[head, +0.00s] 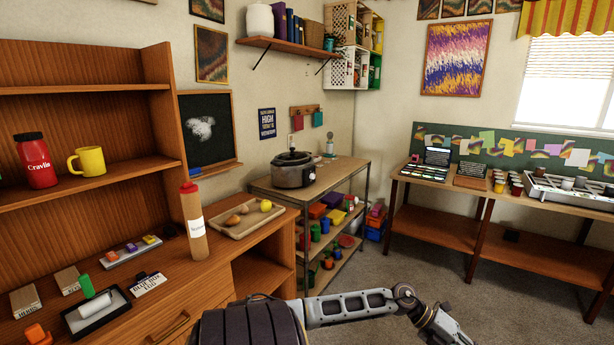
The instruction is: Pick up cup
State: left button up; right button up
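A yellow cup (87,161) with a handle on its left side stands upright on the middle shelf of the wooden hutch, at the left of the head view. It is just right of a red bottle with a dark cap (35,160). Nothing touches the cup. One of my arms stretches along the bottom edge toward the right, low and far from the cup. Its end is cut off by the frame, and I cannot make out any gripper fingers. No gripper is seen near the cup.
Below the shelf, the wooden desk (205,279) holds a tall brown bottle (193,225), a tray (237,220) with food-like items, and a black tray with a green-handled roller (97,312). A slow cooker (293,170) stands on a side table. Grey floor (400,265) lies open at right centre.

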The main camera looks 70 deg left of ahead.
aim_at(90, 159)
jog(key=u, duration=3.75)
